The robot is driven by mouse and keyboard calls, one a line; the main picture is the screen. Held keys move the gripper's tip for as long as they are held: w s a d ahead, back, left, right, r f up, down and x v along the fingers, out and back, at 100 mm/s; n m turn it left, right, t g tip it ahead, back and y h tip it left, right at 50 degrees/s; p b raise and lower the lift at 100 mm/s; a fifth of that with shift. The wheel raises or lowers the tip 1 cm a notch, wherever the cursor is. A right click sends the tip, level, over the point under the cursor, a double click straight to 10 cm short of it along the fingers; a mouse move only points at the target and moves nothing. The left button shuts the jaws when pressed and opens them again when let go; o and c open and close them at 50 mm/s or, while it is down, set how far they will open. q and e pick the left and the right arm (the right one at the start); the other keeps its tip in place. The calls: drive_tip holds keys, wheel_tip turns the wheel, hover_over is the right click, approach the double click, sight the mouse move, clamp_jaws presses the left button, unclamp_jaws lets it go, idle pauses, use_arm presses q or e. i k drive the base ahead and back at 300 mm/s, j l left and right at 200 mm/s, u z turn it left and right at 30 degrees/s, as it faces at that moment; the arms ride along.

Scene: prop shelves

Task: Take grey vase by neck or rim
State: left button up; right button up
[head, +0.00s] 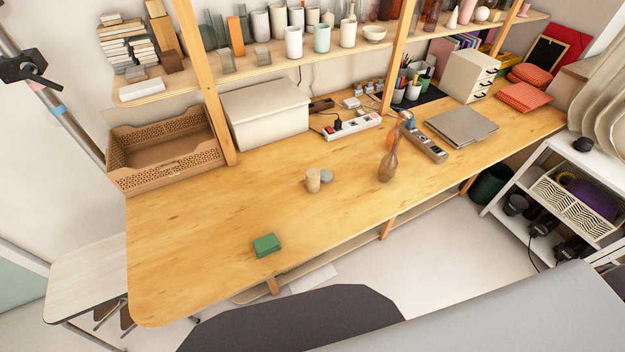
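A translucent brownish-grey vase (387,170) with a narrow neck stands upright on the wooden table (200,260), right of the middle. It is the closest match to the grey vase. An orange rounded object (391,137) stands right behind it and is partly hidden by its neck. Neither of my grippers is in the head view, and nothing is touching the vase.
A tan cylinder (313,180) and a small grey round object (326,176) stand left of the vase. A green block (266,244) lies near the front edge. Shelf posts (397,60) rise behind.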

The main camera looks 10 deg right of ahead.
sight(388, 167)
drive_tip(key=k+l+u, duration=0.1)
drive_tip(key=l, duration=0.3)
drive_tip(key=k+l+u, duration=0.15)
drive_tip(key=l, duration=0.25)
drive_tip(key=k+l+u, duration=0.1)
drive_tip(key=l, duration=0.3)
drive_tip(key=k+l+u, duration=0.15)
drive_tip(key=l, duration=0.2)
drive_tip(key=k+l+u, duration=0.1)
drive_tip(key=l, duration=0.25)
drive_tip(key=k+l+u, duration=0.15)
drive_tip(key=l, duration=0.2)
drive_tip(key=k, duration=0.05)
